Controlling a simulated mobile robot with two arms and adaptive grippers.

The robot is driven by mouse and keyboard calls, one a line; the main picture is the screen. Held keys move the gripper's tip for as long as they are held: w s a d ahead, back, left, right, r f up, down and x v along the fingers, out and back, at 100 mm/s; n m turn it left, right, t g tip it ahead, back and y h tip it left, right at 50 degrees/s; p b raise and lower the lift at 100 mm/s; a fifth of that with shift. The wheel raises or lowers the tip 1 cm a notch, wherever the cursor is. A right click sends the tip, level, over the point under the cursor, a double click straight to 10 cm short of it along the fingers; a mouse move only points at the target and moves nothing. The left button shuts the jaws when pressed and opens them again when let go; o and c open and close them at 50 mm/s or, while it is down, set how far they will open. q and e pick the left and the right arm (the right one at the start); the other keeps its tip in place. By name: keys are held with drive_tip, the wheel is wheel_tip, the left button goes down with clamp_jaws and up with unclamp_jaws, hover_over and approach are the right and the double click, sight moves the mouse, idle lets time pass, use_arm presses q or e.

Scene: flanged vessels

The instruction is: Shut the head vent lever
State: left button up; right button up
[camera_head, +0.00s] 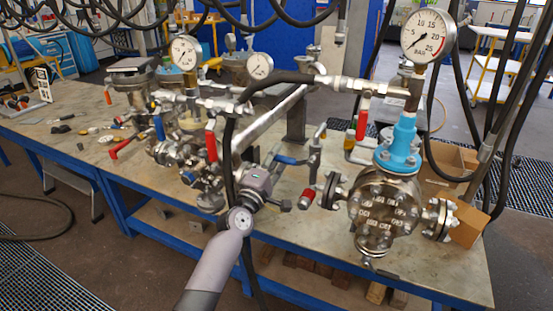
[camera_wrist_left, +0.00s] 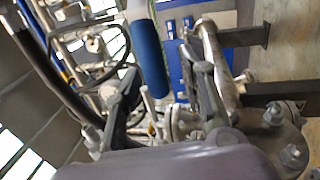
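My left gripper (camera_head: 281,180) is over the middle of the bench, beside a blue lever handle (camera_head: 291,160) on a small valve (camera_head: 316,150). In the left wrist view its two dark fingers (camera_wrist_left: 163,75) are spread, with a blue handle (camera_wrist_left: 150,60) showing between them; I cannot tell whether they touch it. A red lever (camera_head: 362,122) hangs below the pipe by the right gauge. Another red lever (camera_head: 211,146) and a blue lever (camera_head: 159,128) are further left. The frames do not show which is the head vent lever. My right gripper is out of view.
A flanged vessel (camera_head: 384,212) with a light-blue neck (camera_head: 402,145) and a pressure gauge (camera_head: 428,36) stands right of my gripper. Pipes and hoses crowd the space above. The left part of the bench (camera_head: 50,140) holds loose small parts. Cardboard boxes (camera_head: 468,222) sit at the right.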

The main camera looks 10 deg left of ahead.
use_arm(q)
drive_tip(key=v, duration=1.2)
drive_tip(key=shift+f, duration=0.1)
wheel_tip(320, 180, down, 22)
drive_tip(key=s+m+g+y, duration=0.2)
drive_tip(key=m+g, duration=0.1)
drive_tip(key=g, duration=0.1)
drive_tip(key=s+a+f+m+g+y, duration=0.1)
drive_tip(key=s+f+m+g, duration=0.1)
drive_tip(key=s+f, duration=0.35)
drive_tip(key=s+a+f+m+g, duration=0.1)
drive_tip(key=s+f+g, duration=0.15)
drive_tip(key=f, duration=0.65)
drive_tip(key=s+a+f+m+g+y, duration=0.1)
drive_tip(key=s+f+m, duration=0.1)
drive_tip(key=s+f, duration=0.4)
drive_tip(key=s+a+f+m+g+y, duration=0.1)
drive_tip(key=s+a+f+m+g, duration=0.1)
drive_tip(key=s+f, duration=0.7)
drive_tip(key=s+a+f+m+g, duration=0.2)
drive_tip(key=s+f+m+g, duration=0.1)
drive_tip(key=s+f, duration=0.55)
drive_tip(key=s+a+f+m+g, duration=0.2)
drive_tip(key=s, duration=0.8)
drive_tip(key=s+a+f+m+g+y, duration=0.1)
drive_tip(key=s+a+f+m, duration=0.1)
drive_tip(key=s, duration=0.9)
drive_tip(key=shift+s+f+g, duration=0.2)
drive_tip(key=shift+s+g, duration=0.05)
drive_tip(key=shift+g, duration=0.1)
